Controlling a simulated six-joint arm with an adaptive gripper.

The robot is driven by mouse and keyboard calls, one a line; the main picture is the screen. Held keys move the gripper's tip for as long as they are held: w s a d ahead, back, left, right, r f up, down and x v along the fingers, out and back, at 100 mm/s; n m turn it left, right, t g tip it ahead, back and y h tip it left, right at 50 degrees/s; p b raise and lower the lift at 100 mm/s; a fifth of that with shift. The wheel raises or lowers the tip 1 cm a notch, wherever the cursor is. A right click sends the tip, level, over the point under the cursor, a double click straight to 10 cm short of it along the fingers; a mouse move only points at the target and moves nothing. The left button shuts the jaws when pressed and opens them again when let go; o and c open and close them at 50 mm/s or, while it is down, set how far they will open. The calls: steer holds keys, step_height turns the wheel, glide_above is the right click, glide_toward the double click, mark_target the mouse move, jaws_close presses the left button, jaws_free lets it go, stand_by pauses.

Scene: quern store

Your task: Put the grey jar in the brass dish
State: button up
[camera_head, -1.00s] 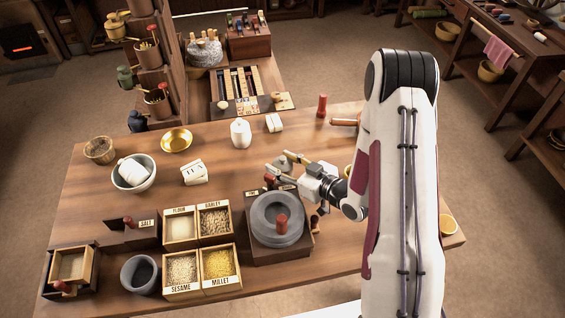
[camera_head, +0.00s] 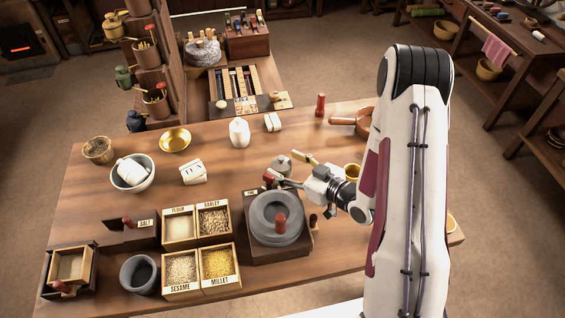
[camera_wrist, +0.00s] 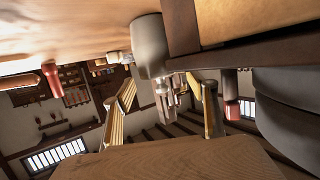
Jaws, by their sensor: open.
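The grey jar (camera_head: 283,162) stands on the wooden table behind the quern. In the wrist view the jar (camera_wrist: 150,45) shows large, just beyond the fingers and partly in the space between them. My gripper (camera_head: 285,168) is open and empty, its two fingertips spread to either side of the jar's near side; I cannot tell whether they touch it. The fingers also show in the wrist view (camera_wrist: 166,100). The brass dish (camera_head: 175,140) is shiny, round and seemingly empty, at the back left of the table.
The stone quern (camera_head: 278,218) stands in front of my gripper. Grain boxes (camera_head: 200,245) fill the front.

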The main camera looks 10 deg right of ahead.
steer(key=v, duration=0.9)
steer(key=shift+s, duration=0.15)
steer(key=shift+d+r, duration=0.15)
stand_by(0.6)
steer(key=w+d+r+g+h, duration=0.2)
steer(key=w+d+r+h, duration=0.1)
steer(key=d+r+h, duration=0.35)
steer(key=s+d+r+m+g+h, duration=0.1)
steer(key=s+r+m+g+h, duration=0.3)
steer(key=r, duration=0.6)
steer(key=s+a+r+m, duration=0.1)
steer(key=s+a+r, duration=0.1)
steer(key=s, duration=0.5)
steer(key=s+a+r+y, duration=0.1)
steer(key=s+a+r, duration=0.2)
steer(key=s, duration=0.4)
steer(key=s+a+r+m+y, duration=0.1)
steer(key=s+a+r, duration=0.2)
steer(key=s+a, duration=0.2)
steer(key=s, duration=0.2)
steer(key=shift+s+r+m+g, duration=0.25)
steer(key=shift+s+m+g, duration=0.05)
steer(key=shift+y, duration=0.25)
steer(key=shift+c, duration=0.8)
